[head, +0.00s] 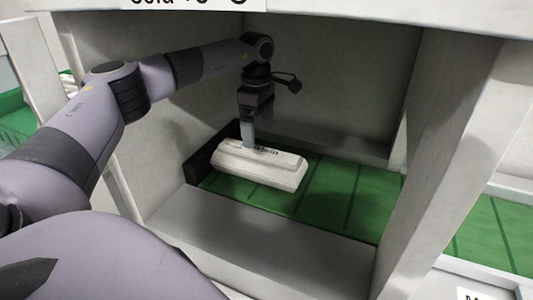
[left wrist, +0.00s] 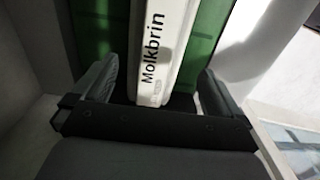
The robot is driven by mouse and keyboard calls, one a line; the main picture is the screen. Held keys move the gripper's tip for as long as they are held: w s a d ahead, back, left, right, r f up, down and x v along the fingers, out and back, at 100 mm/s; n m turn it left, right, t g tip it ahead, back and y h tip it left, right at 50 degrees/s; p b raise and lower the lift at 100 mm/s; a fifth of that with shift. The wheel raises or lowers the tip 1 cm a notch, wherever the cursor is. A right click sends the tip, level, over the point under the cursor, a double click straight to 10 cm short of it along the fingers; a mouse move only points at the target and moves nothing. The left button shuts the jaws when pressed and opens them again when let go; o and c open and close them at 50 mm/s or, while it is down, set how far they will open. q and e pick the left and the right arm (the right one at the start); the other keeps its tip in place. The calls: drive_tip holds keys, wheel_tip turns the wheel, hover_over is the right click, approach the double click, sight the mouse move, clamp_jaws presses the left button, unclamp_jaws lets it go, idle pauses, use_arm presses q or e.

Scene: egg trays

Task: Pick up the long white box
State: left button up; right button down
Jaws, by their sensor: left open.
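The long white box (head: 262,172), with dark lettering on top, lies on the green floor of a white compartment. It also shows in the left wrist view (left wrist: 165,45), where the lettering reads "Molkbrin". My left gripper (head: 250,148) points down at the top of the box, near its back left part in the head view. In the left wrist view my left gripper (left wrist: 157,85) is open, with one finger on each side of the box and a gap on both sides. My right gripper is in neither view.
The compartment has a white front ledge (head: 265,245), a left wall and a right divider (head: 445,140). A dark block (head: 208,155) stands left of the box. The green floor (head: 345,195) to the right is free.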

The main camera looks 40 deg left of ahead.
sight(258, 150)
use_arm(q)
drive_tip(key=shift+w+a+f, duration=0.1)
drive_tip(key=shift+a, duration=0.1)
drive_tip(key=shift+f, duration=0.35)
wheel_tip(258, 150, down, 6)
drive_tip(key=shift+p, duration=0.5)
drive_tip(key=c, duration=1.2)
drive_tip(key=shift+r, duration=0.15)
drive_tip(key=shift+c, duration=0.9)
